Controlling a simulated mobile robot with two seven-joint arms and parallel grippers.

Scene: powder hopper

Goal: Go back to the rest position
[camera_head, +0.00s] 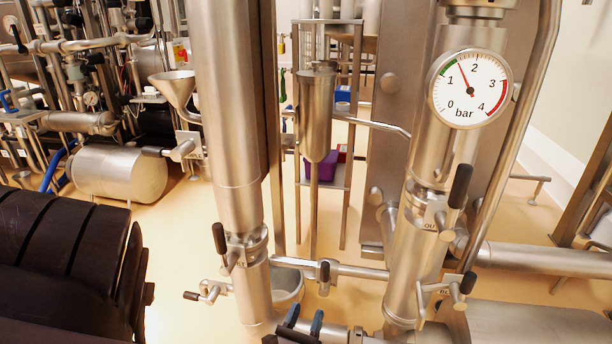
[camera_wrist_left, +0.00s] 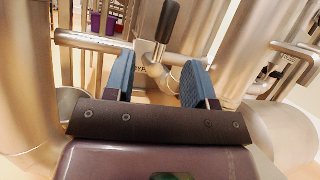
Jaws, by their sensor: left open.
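My left gripper (camera_head: 304,322) shows at the bottom middle of the head view, its two blue fingertips apart. In the left wrist view the blue fingers of my left gripper (camera_wrist_left: 158,78) stand open with nothing held between them. Beyond them is a steel valve with a black handle (camera_wrist_left: 168,22) pointing up; I cannot tell how far away it is. In the head view a valve with a dark handle (camera_head: 324,272) sits on the cross pipe above the gripper. My right gripper is not seen.
Two thick steel columns (camera_head: 232,120) and (camera_head: 424,240) flank the middle. The right one carries a pressure gauge (camera_head: 469,89), its needle between 1 and 2. Black-handled valves (camera_head: 220,240) jut out. Open floor (camera_head: 190,260) shows at left.

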